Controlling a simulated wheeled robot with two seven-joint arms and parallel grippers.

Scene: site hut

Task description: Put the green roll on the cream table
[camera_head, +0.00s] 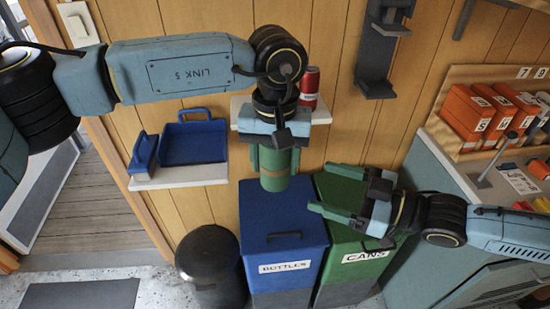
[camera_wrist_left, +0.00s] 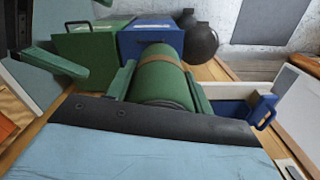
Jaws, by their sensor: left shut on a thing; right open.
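The green roll (camera_head: 274,180), with a brown band around it, hangs upright below my left gripper (camera_head: 274,165). My left gripper is shut on it, with a green finger on either side. In the left wrist view the roll (camera_wrist_left: 163,80) lies between the fingers (camera_wrist_left: 162,88). It is held in the air in front of the wall, above the blue bin. My right gripper (camera_head: 320,188) is open and empty, to the right of the roll and over the green bin. I cannot make out a cream table in either view.
A blue bottles bin (camera_head: 284,240) and a green cans bin (camera_head: 350,262) stand below, beside a black round bin (camera_head: 210,262). A small shelf (camera_head: 322,116) holds a red can (camera_head: 309,82). A workbench with orange boxes (camera_head: 467,112) is at right.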

